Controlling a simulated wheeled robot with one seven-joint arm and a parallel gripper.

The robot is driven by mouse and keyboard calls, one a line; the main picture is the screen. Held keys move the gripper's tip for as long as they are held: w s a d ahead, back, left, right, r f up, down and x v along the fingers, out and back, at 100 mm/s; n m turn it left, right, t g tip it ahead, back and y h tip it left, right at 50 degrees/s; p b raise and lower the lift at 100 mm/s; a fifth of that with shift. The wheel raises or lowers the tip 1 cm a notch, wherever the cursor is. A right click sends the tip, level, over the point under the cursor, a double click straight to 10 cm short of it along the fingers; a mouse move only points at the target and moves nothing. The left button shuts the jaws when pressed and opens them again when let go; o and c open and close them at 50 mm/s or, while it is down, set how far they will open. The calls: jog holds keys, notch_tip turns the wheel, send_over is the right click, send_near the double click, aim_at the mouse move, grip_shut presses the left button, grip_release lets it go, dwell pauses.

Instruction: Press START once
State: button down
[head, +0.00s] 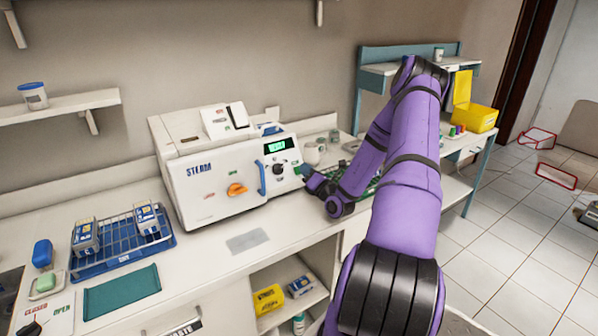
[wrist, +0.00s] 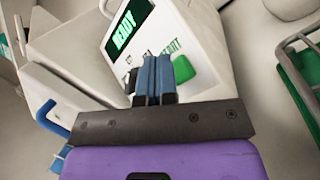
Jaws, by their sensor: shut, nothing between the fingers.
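The white steam sterilizer (head: 215,180) stands on the counter, with a lit green display (head: 278,145) at the right of its front. In the wrist view the display (wrist: 124,30) reads READY. A green START button (wrist: 184,69) sits below a green label on the same panel, partly hidden behind my fingers. My gripper (wrist: 157,60) is shut and empty, its blue fingertips in front of the panel, overlapping the button's left edge. I cannot tell whether they touch it. In the head view my gripper (head: 308,173) is at the panel's lower right.
A blue door handle (wrist: 50,116) sticks out left of my gripper. A green tray in a wire rack (wrist: 300,90) is to the right. On the counter's left are a blue basket (head: 115,257) with packs and a teal cloth (head: 122,291). The front middle counter is mostly clear.

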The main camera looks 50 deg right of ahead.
jog(key=shift+w+f, duration=0.2)
jog(key=shift+w, duration=0.15)
jog(key=shift+w+d+f, duration=0.15)
jog(key=shift+w+f, duration=0.1)
jog(key=shift+w, duration=0.1)
dwell(1.1)
jog(key=shift+s+r, duration=0.1)
dwell(0.4)
jog(key=shift+s+a+r, duration=0.2)
jog(key=shift+s+r, duration=0.15)
jog(key=shift+s, duration=0.25)
jog(key=s+r, duration=0.1)
jog(key=s, duration=0.1)
jog(key=s+a+r, duration=0.1)
jog(key=s, duration=0.1)
jog(key=shift+s+r, duration=0.1)
jog(key=shift+r, duration=0.2)
dwell(0.9)
